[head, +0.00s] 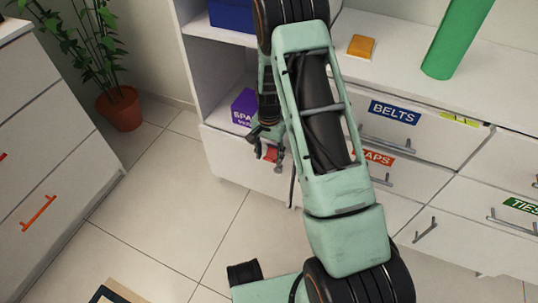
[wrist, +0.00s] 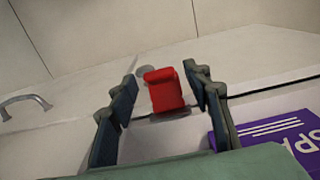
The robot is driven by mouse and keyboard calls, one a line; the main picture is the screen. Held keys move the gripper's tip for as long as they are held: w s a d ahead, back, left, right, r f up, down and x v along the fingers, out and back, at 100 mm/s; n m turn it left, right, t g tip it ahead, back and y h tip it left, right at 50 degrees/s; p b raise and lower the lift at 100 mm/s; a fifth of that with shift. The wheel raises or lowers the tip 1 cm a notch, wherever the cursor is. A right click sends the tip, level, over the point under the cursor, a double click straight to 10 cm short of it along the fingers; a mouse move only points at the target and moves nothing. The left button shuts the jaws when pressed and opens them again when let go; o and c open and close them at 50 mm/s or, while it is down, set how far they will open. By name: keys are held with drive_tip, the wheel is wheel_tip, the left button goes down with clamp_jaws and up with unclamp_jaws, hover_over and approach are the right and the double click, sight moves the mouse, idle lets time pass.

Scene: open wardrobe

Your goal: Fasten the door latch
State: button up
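The red latch (head: 271,154) is a small block on the white wardrobe front, low beside the open shelf section. In the wrist view the latch (wrist: 165,90) sits ahead of and between the fingers of my gripper (wrist: 163,100). The fingers are spread, with a visible gap on each side of the latch. A round grey piece shows just behind it. In the head view my gripper (head: 267,158) points down at the latch, which it partly hides. The white door panel (head: 229,163) appears flat against the front; whether it is fully closed I cannot tell.
A purple box (head: 244,107) stands on the shelf close beside my gripper; it also shows in the wrist view (wrist: 277,138). Labelled drawers with grey handles (head: 426,231) are to the right. A potted plant (head: 121,108) stands left. Tiled floor (head: 170,200) is clear between.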

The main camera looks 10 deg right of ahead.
drive_tip(key=c, duration=1)
drive_tip(key=shift+f, duration=0.1)
drive_tip(key=shift+s+a+f+t+h+b, duration=0.2)
drive_tip(key=shift+f+t+h+b, duration=0.15)
drive_tip(key=shift+t+h, duration=0.2)
drive_tip(key=t+h+b, duration=0.1)
drive_tip(key=f+t, duration=0.1)
drive_tip(key=shift+s+a+f+t+h+b, duration=0.1)
drive_tip(key=shift+s+f+t+h+b, duration=0.05)
drive_tip(key=shift+f+t+h+b, duration=0.6)
drive_tip(key=shift+t+h, duration=0.3)
drive_tip(key=shift+t, duration=0.25)
drive_tip(key=shift+f+t+h+b, duration=0.35)
drive_tip(key=shift+t+h, duration=0.35)
drive_tip(key=shift+t, duration=0.25)
drive_tip(key=shift+w+f, duration=0.1)
drive_tip(key=shift+w, duration=0.1)
drive_tip(key=o, duration=1.1)
drive_tip(key=shift+d, duration=0.2)
